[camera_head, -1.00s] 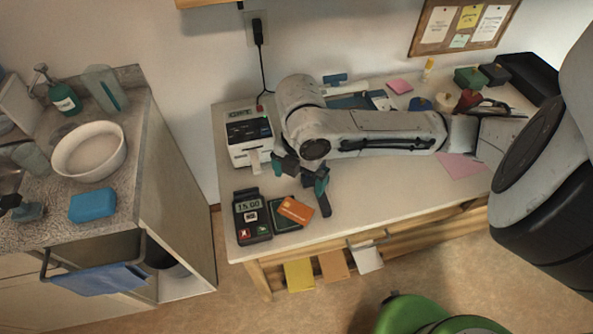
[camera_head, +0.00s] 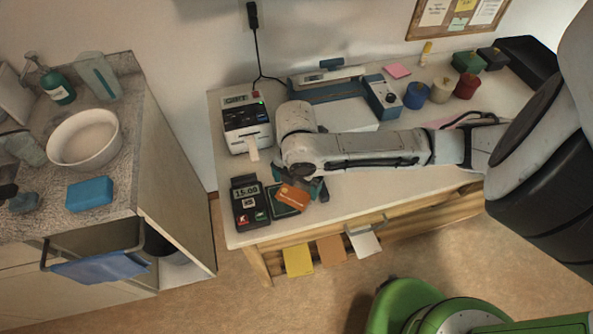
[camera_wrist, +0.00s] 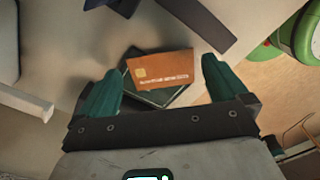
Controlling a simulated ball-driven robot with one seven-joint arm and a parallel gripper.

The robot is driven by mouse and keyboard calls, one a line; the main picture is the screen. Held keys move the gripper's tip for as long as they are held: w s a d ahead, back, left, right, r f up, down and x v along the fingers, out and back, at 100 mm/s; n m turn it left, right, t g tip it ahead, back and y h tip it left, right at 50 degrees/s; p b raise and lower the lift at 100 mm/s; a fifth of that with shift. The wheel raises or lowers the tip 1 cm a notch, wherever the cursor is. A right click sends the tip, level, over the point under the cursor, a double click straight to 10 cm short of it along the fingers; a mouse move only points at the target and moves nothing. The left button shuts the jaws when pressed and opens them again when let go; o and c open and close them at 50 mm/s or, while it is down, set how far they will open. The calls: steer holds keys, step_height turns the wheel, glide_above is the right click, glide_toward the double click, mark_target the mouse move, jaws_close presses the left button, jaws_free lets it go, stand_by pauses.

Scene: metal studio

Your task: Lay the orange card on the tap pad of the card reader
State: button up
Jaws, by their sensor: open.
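The orange card (camera_head: 293,197) lies tilted across a flat dark-green square (camera_head: 281,210), sticking out past its edge. That square sits just right of the black card reader (camera_head: 249,203), which shows 15.00; I cannot tell whether it is the tap pad. My gripper (camera_head: 307,190) is low at the card's right side, partly hidden by my own wrist. In the wrist view, my gripper (camera_wrist: 162,88) has its teal fingers wide apart, one on each side of the card (camera_wrist: 161,70). The card is not gripped. The dark square (camera_wrist: 138,92) shows beneath it.
A white receipt printer (camera_head: 246,125) stands behind the reader. Blue, white and red pots (camera_head: 441,90) stand at the back right. Coloured tags (camera_head: 330,250) hang at the table's front edge. A counter with a bowl (camera_head: 85,138) is left, across a gap.

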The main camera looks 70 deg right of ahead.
mark_target(285, 194)
steer(key=shift+f, duration=0.9)
steer(key=shift+c, duration=0.5)
steer(key=c, duration=0.6)
steer(key=shift+w+a+p, duration=0.4)
steer(key=shift+w+a, duration=0.55)
steer(key=shift+w, duration=0.3)
